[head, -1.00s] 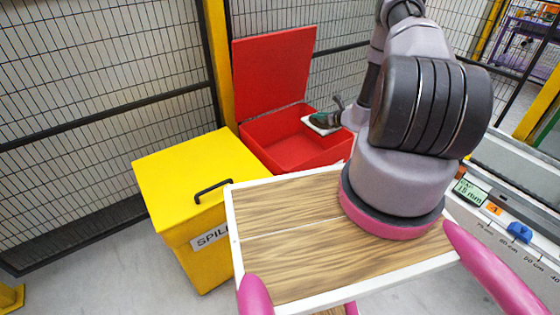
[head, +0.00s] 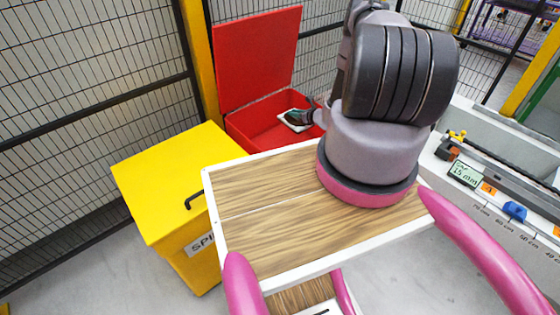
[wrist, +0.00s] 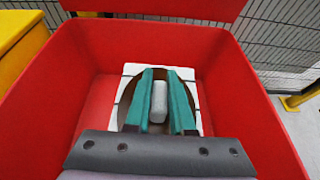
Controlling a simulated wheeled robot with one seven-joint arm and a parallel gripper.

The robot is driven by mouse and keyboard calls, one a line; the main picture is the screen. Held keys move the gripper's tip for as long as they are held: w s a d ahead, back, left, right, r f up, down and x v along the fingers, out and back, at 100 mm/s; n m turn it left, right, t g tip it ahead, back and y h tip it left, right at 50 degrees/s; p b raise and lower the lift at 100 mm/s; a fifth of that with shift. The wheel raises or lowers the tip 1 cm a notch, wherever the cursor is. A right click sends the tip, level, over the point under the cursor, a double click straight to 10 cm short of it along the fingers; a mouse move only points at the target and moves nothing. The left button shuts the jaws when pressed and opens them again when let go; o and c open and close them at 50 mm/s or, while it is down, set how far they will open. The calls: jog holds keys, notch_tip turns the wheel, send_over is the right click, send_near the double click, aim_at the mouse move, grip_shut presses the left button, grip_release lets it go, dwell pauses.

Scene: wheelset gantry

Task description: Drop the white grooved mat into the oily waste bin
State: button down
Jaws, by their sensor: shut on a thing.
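The oily waste bin, taken to be the red bin (head: 240,128), stands open behind my wooden deck with its red lid (head: 258,58) raised at the back. My gripper (head: 297,117) is over the bin's opening; its teal fingers (wrist: 160,75) show in the wrist view. It is shut on the white grooved mat (wrist: 130,72), which also shows in the head view (head: 288,124). A pale grey block (wrist: 158,101) shows between the fingers, over a dark round patch on the mat. The red walls surround the mat in the wrist view. Its height above the floor is unclear.
A closed yellow spill bin (head: 170,175) with a black handle stands left of the red one. Mesh fencing (head: 90,80) and a yellow post (head: 199,60) are behind. A grey bench with a scale and display (head: 464,173) is at right.

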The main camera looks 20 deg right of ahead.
jog(key=shift+f, duration=0.4)
jog(key=c, duration=0.7)
grip_release()
jog(key=shift+s, duration=0.15)
jog(key=v, duration=1)
jog(key=shift+s+r, duration=0.2)
jog(key=shift+s, duration=0.1)
